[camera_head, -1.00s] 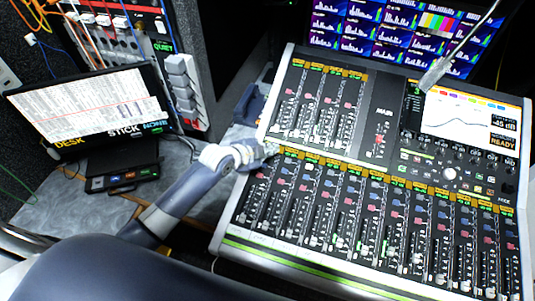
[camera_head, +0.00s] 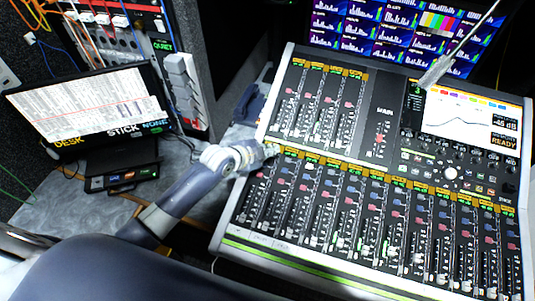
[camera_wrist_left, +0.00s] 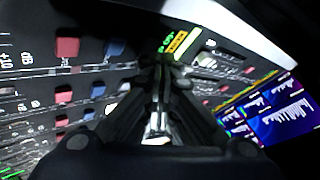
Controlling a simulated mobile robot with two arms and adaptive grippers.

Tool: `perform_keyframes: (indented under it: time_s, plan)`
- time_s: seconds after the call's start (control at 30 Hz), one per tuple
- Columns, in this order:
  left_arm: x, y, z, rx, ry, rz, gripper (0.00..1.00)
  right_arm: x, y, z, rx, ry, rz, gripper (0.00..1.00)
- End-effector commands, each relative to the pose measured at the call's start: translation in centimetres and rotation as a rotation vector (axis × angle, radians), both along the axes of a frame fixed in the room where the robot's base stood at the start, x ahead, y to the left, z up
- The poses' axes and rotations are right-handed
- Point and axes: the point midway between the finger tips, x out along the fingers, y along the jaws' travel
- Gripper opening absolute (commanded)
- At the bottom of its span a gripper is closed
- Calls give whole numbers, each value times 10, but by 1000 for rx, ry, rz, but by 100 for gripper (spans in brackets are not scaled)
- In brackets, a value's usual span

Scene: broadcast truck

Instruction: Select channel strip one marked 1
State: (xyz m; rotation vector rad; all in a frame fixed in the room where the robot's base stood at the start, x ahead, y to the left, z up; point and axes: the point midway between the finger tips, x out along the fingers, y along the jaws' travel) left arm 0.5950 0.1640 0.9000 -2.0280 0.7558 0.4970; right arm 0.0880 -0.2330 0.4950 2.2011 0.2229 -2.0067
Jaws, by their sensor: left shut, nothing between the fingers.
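The mixing console (camera_head: 384,205) fills the right half of the head view, with an upper bank and a lower bank of channel strips under orange label bars. My left gripper (camera_head: 272,150) is at the console's left edge, at the left end of the lower bank's label row. In the left wrist view my left gripper (camera_wrist_left: 158,128) is shut and empty, its fingers near an orange-and-green label (camera_wrist_left: 172,43) and a blue button (camera_wrist_left: 115,47). A red button (camera_wrist_left: 67,47) is farther left. I cannot read a strip number, and cannot tell whether the fingertips touch the console. My right gripper is not in view.
A microphone-like arm (camera_head: 436,72) hangs over the console's upper right, by its screen (camera_head: 457,118). A monitor wall (camera_head: 395,30) stands behind. A laptop-like display (camera_head: 85,108) and a rack (camera_head: 110,30) are at left.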

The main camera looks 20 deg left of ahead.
Motion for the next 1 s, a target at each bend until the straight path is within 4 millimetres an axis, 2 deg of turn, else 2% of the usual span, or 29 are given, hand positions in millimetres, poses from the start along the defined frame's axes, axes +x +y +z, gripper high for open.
perform_keyframes:
  time_s: [1.0]
  plan:
    - [1, 0, -9, 1, 1, -1, 0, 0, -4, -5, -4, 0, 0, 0]
